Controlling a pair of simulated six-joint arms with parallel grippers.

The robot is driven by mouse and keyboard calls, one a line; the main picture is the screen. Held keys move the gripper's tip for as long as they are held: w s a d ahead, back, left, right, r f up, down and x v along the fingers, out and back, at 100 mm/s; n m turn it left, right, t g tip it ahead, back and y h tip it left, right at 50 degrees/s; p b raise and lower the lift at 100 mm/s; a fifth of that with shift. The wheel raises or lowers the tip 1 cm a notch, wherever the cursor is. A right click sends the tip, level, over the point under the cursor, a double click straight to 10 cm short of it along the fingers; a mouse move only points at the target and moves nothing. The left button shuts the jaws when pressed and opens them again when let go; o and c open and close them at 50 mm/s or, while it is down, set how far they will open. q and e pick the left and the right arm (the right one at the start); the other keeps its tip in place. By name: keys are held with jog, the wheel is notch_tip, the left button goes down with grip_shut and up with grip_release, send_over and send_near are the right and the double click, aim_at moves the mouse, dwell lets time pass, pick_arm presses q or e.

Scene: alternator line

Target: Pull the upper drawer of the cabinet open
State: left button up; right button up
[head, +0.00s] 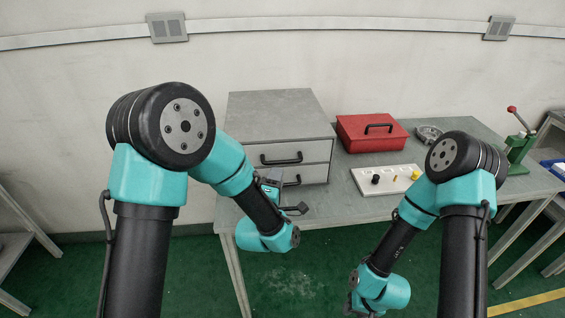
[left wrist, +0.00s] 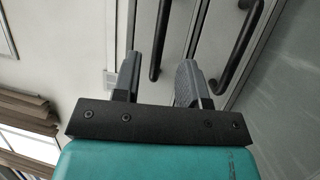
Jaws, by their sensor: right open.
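The grey cabinet (head: 268,104) stands on the table, with its upper drawer (head: 318,152) flush with the front, above a lower drawer. The upper drawer has a black bar handle (head: 281,160), and the lower drawer has a similar handle (head: 292,181). My left gripper (head: 286,196) is in front of the drawers, open and empty. In the left wrist view, its fingers (left wrist: 158,78) appear on either side of one handle (left wrist: 161,35), seemingly the upper one; contact is not visible. The other handle (left wrist: 241,45) is to the right. My right gripper (head: 362,313) is mostly cut off by the bottom edge.
A red toolbox (head: 365,134) and a white board with knobs (head: 362,187) are right of the cabinet. A grey round part (head: 428,133) and a green press (head: 518,147) are further right. My left forearm crosses before the cabinet's left side.

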aim_at(282, 163)
pick_arm(q)
jog(key=x, duration=0.7)
jog(key=shift+c, duration=0.2)
grip_shut()
